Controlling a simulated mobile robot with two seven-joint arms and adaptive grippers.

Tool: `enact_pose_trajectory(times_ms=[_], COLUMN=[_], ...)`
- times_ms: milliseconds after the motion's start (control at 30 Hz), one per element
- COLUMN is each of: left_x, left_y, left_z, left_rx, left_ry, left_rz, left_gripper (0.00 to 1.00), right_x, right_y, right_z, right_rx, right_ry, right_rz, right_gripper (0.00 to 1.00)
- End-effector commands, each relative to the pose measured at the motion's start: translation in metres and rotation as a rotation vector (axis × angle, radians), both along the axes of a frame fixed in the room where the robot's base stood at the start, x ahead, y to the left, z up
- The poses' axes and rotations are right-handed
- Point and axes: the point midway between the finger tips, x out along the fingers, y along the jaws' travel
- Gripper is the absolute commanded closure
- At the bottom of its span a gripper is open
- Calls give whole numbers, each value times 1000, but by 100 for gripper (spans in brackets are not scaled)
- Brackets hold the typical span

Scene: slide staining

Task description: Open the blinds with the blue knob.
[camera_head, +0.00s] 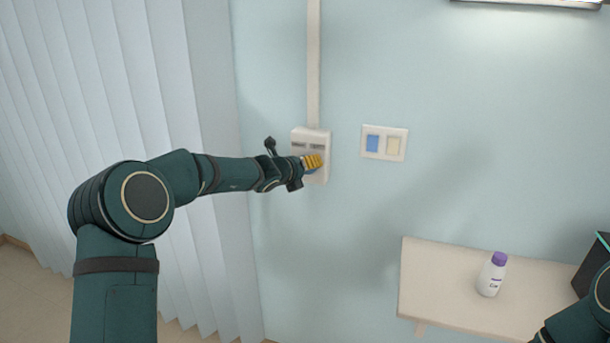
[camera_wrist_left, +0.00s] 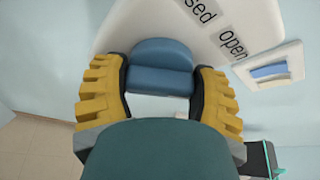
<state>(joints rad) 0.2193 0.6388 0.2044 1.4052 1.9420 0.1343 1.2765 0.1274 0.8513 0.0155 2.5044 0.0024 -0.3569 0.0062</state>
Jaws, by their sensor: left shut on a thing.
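The blue knob (camera_wrist_left: 162,58) sits on a pale wall control box (camera_head: 299,137). In the left wrist view the box bears a label ending in "sed" and a label "open" (camera_wrist_left: 233,42). My left gripper (camera_head: 313,162) has its yellow fingers on either side of the knob and is shut on it; in the head view the fingers hide most of the knob. The blinds (camera_head: 120,90) at the left are vertical pale slats, side by side with no clear gaps seen. My right gripper is out of view.
A wall plate (camera_head: 384,142) with a blue and a cream switch is right of the box. A shelf (camera_head: 425,275) holds a white bottle (camera_head: 491,276) with a purple cap. A dark box (camera_head: 594,262) stands at the right edge. A pale conduit (camera_head: 313,60) rises above the control box.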

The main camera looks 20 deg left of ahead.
Motion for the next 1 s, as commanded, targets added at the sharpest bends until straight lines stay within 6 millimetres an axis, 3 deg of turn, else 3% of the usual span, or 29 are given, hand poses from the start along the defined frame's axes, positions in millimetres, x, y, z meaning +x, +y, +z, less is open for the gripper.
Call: enact_pose_trajectory(times_ms=[200, 733, 767, 833, 1000], left_x=[0, 0, 0, 0, 0], left_y=[1, 1, 1, 1, 0], left_z=[-4, -2, -2, -2, -1], left_rx=[67, 90, 90, 89, 87], left_ry=[4, 3, 3, 1, 0], left_rz=[3, 1, 1, 1, 0], left_gripper=[73, 73, 28, 4, 4], right_x=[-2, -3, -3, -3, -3], right_y=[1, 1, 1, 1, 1], right_z=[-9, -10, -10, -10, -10], right_rx=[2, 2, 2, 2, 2], right_ry=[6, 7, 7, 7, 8], right_rz=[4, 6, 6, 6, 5], right_gripper=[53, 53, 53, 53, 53])
